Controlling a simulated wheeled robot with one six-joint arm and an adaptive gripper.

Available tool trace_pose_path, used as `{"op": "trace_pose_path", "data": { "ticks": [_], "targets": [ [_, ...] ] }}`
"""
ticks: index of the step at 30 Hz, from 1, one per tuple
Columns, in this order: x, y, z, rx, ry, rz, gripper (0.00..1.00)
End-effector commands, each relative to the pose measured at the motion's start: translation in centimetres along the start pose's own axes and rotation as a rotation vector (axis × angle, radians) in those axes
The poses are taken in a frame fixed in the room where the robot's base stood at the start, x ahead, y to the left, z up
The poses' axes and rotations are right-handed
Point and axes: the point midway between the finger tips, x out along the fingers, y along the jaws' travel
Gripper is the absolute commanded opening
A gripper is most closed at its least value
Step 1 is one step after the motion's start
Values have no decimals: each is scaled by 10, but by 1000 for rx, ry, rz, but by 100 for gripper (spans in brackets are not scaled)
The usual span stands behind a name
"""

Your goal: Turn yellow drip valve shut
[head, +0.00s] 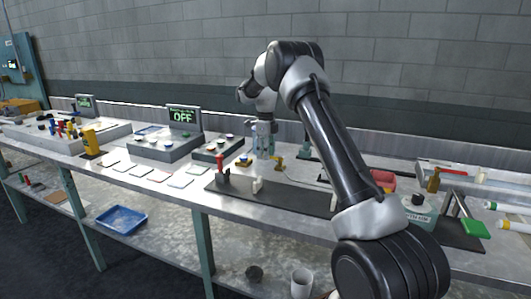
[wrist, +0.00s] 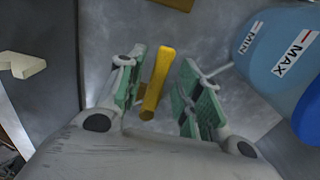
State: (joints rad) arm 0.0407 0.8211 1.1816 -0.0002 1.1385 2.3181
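A yellow valve handle (wrist: 156,82) shows in the wrist view as a narrow bar, slightly tilted, with a small stub at its lower end. My gripper (wrist: 163,72) is open, with one green-padded finger on each side of the handle. The bar looks nearer the left finger, and I cannot tell whether they touch. In the head view my gripper (head: 264,148) points down over the bench, and a small yellow fitting (head: 279,163) shows just right of it. The valve body is mostly hidden.
A blue container (wrist: 285,60) marked MIN and MAX stands close to the right finger. A white bracket (wrist: 20,64) lies to the left.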

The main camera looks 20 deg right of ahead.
Motion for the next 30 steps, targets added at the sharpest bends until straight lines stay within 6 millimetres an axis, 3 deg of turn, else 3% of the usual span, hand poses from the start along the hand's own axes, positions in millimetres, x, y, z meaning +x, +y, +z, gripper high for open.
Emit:
{"op": "trace_pose_path", "data": {
  "ticks": [11, 24, 30],
  "targets": [
    [-8, 0, 0, 0, -2, -2, 38],
    [-97, -1, 0, 0, -2, -2, 38],
    [-117, 0, 0, 0, 0, 0, 38]
  ]
}}
